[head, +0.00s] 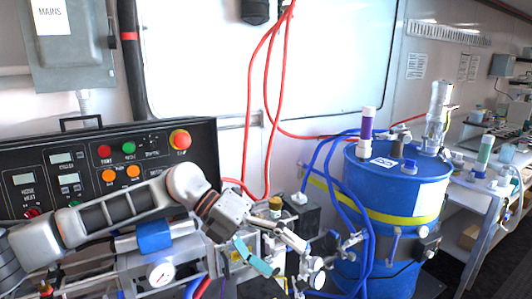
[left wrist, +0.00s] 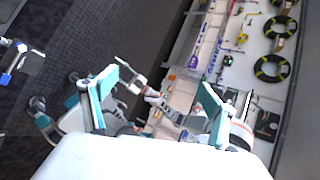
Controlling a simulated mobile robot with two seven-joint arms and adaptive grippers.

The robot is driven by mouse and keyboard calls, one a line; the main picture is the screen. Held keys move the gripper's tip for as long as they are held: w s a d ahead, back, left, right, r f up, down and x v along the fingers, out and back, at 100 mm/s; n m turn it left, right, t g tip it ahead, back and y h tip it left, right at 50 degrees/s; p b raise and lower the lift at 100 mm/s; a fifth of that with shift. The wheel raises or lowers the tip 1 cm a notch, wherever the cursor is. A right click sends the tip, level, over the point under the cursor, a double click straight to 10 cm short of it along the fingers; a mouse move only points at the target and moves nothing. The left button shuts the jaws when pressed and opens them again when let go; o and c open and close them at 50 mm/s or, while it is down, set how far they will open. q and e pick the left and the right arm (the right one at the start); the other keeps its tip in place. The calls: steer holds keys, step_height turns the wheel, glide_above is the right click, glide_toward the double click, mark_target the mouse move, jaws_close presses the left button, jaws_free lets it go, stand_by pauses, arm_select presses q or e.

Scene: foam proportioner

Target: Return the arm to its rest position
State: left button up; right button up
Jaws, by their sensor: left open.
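My left arm (head: 105,212) comes in from the left in the head view and stretches across the front of the control panel. My left gripper (head: 288,257) is at its end, near the pipe fittings between the panel and the blue drum. Its teal-padded fingers stand apart. The left wrist view also shows the gripper (left wrist: 160,78) with its two fingers spread and nothing held between them. I cannot tell from these views whether a finger touches the fittings. My right gripper does not show.
The control panel (head: 110,165) with buttons and displays stands behind the arm. A blue drum (head: 398,195) with a yellow band and blue hoses (head: 322,165) stands right of the gripper. Red hoses (head: 268,100) hang behind. A workbench (head: 485,185) is at far right.

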arm_select(q)
steer(key=s+d+n+h, duration=0.3)
steer(key=s+d+h, duration=0.1)
steer(key=d+h, duration=0.3)
steer(key=w+a+f+n+t+y, duration=0.2)
steer(key=a+f+n+t+y, duration=0.2)
steer(key=a+f+n+t, duration=0.75)
steer(key=w+a+f+n+t+y, duration=0.2)
steer(key=a+f+n+t+y, duration=0.4)
steer(key=n, duration=1)
steer(key=s+a+f+n+g+y, duration=0.1)
steer(key=s+a+f+n, duration=0.1)
steer(key=s+a+f, duration=0.2)
steer(key=s+a+f+n+g+y, duration=0.1)
steer(key=s+a+f+n+y, duration=0.1)
steer(key=s+a+f, duration=0.2)
steer(key=s+a+f+n+g+y, duration=0.1)
steer(key=s+a+f, duration=0.3)
steer(key=s+f, duration=0.5)
step_height(320, 180, down, 5)
steer(key=shift+a+n+y, duration=0.2)
steer(key=shift+n+y, duration=0.4)
steer(key=shift+n, duration=0.25)
